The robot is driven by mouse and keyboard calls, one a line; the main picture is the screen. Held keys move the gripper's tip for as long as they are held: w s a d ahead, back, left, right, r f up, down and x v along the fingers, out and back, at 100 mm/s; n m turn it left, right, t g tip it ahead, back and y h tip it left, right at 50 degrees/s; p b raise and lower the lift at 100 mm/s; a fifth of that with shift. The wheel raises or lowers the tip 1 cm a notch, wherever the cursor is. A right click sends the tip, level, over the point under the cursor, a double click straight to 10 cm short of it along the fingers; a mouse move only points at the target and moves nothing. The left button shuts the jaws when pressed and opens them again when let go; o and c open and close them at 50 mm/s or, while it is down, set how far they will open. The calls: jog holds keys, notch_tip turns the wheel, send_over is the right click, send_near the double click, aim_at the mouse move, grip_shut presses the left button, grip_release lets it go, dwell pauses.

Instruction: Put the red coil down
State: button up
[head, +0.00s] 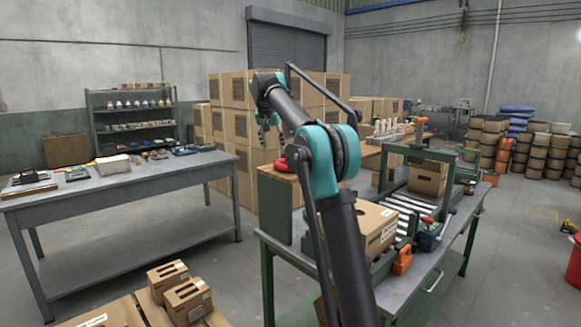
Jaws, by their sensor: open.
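The red coil (281,164) is small in the head view. It rests on the wooden top (270,174) of a green stand at the left end of the workbench. My arm hides the area just to its right. My gripper (271,141) hangs fingers down just above the coil and slightly to its left. Its fingers are apart with nothing seen between them. The coil appears below the fingertips, apart from them.
A workbench (285,240) carries a roller conveyor (405,203), a carton (375,228) and an orange tool (403,260). A grey table (120,183) with tools stands left. Stacked cartons (235,90) rise behind my gripper. Floor between the tables is clear.

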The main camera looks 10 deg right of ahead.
aim_at(278, 161)
jog(key=x, duration=0.5)
jog(key=shift+d+x, duration=0.1)
jog(key=shift+x, duration=1.25)
jog(key=shift+d+x, duration=0.15)
jog(key=shift+x, duration=1.2)
jog(key=shift+s, duration=0.2)
grip_shut()
